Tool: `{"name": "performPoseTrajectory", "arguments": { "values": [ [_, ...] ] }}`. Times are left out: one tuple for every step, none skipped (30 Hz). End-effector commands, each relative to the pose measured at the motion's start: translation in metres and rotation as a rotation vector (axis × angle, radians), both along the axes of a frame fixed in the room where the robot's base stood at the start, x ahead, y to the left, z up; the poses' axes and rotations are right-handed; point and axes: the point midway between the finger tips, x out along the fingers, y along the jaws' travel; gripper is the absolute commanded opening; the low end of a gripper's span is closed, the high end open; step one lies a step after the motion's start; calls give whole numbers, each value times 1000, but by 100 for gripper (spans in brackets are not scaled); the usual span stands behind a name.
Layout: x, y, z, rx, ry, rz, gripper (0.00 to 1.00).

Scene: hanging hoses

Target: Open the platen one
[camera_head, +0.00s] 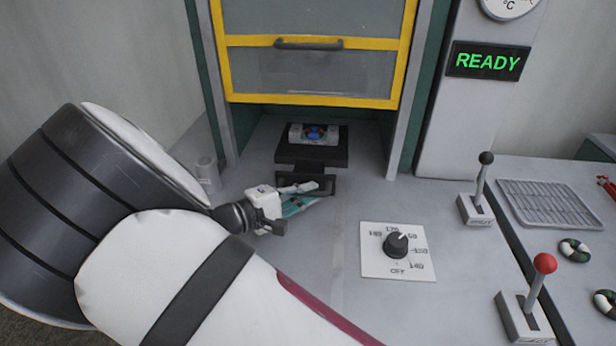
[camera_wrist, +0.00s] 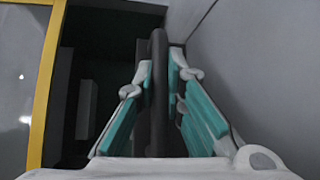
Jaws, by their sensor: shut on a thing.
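The black platen (camera_head: 290,153) sits low inside the press bay, with a black loop handle (camera_head: 331,186) on its front. My gripper (camera_head: 310,190), with teal finger pads, is at the left part of that handle in the head view. In the wrist view, a dark bar of the handle (camera_wrist: 158,100) runs between the fingers of my gripper (camera_wrist: 165,80). The fingers are shut on it. The gripper partly hides the handle in the head view.
A yellow-framed guard (camera_head: 312,70) with a grey handle (camera_head: 309,43) is above the bay. A small holder with a blue piece (camera_head: 313,134) lies on the platen. A dial (camera_head: 397,245), a black-knobbed lever (camera_head: 482,185) and a red-knobbed lever (camera_head: 540,280) stand to the right. A sign (camera_head: 488,61) reads READY.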

Motion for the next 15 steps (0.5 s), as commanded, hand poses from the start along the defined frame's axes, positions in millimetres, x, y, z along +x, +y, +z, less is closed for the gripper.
{"name": "performPoseTrajectory", "arguments": {
  "values": [
    [-17, 2, 3, -5, 6, 5, 0],
    [-25, 2, 3, -5, 6, 4, 0],
    [-37, 2, 3, -5, 7, 4, 0],
    [-45, 3, 3, -5, 6, 4, 0],
    [-54, 3, 4, -6, 7, 3, 0],
    [-65, 3, 4, -5, 5, 4, 0],
    [-73, 4, 4, -6, 6, 5, 0],
    [-82, 4, 4, -5, 6, 4, 0],
    [-93, 4, 4, -4, 5, 4, 0],
    [-101, 4, 4, -5, 5, 5, 0],
    [-110, 5, 4, -5, 4, 5, 0],
    [-121, 5, 4, -5, 5, 5, 0],
    [-129, 5, 4, -5, 4, 4, 0],
    [-137, 5, 4, -5, 4, 4, 0],
    [-147, 6, 3, -6, 4, 4, 0]
  ]
}}
